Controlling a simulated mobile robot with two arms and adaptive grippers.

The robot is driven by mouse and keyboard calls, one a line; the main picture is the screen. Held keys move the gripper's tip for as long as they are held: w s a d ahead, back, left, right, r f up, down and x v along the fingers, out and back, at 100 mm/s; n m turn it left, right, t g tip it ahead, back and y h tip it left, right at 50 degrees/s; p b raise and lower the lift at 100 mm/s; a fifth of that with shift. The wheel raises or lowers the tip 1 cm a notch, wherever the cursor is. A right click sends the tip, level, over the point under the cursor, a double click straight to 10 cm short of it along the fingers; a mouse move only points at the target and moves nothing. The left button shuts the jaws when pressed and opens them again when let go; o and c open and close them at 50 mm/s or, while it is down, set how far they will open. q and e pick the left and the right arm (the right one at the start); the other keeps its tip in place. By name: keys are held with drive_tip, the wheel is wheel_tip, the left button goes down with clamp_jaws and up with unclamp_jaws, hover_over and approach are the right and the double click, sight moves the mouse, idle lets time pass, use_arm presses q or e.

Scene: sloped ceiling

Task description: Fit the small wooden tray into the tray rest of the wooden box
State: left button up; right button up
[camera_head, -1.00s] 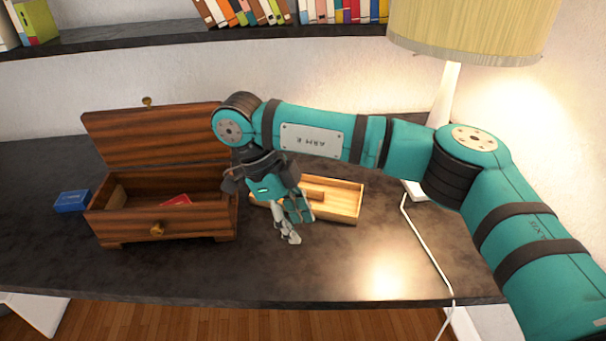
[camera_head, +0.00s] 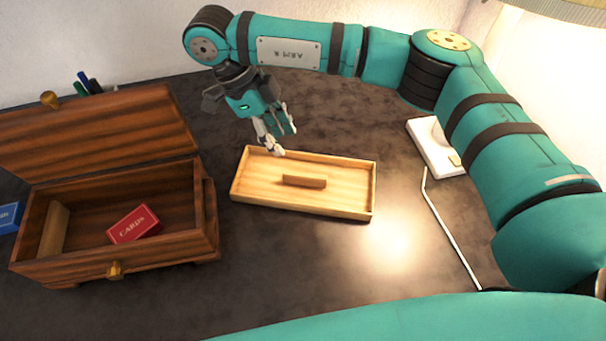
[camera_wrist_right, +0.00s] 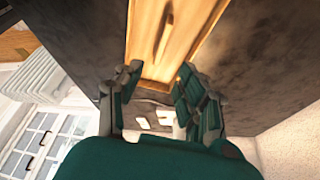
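The small wooden tray (camera_head: 335,207) lies flat on the dark table, right of the box; a low bar (camera_head: 304,181) stands in its middle. The wooden box (camera_head: 70,265) is at the left with its lid (camera_head: 95,135) open. Inside it are a red card pack (camera_head: 134,224) and a pale wooden strip (camera_head: 55,231) at the left end. My right gripper (camera_head: 283,137) is at the tray's back left edge, fingers apart and empty; contact is unclear. In the right wrist view the tray (camera_wrist_right: 178,38) lies beyond the spread fingers (camera_wrist_right: 160,82). My left gripper is not visible.
A blue card pack (camera_head: 8,217) lies left of the box. A pen holder (camera_head: 90,85) is partly hidden behind the lid. A white lamp base (camera_head: 435,148) and its cord (camera_head: 452,230) are right of the tray. The table in front of the tray is clear.

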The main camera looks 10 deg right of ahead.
hover_over(304, 174)
drive_tip(key=a, duration=0.2)
drive_tip(key=f, duration=0.6)
drive_tip(key=shift+w+f, duration=0.25)
drive_tip(key=shift+f, duration=0.1)
drive_tip(key=shift+s+d+f, duration=0.1)
drive_tip(key=shift+d+f, duration=0.1)
drive_tip(key=shift+f, duration=0.35)
drive_tip(key=p+x, duration=0.1)
drive_tip(key=x, duration=0.4)
drive_tip(key=shift+f+p, duration=0.1)
drive_tip(key=shift+p, duration=0.25)
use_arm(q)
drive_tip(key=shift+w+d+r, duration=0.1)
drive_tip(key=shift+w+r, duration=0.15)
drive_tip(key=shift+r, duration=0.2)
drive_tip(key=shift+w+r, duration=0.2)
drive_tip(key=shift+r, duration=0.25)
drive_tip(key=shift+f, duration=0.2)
use_arm(e)
drive_tip(key=shift+f, duration=0.2)
drive_tip(key=shift+c, duration=0.5)
clamp_jaws()
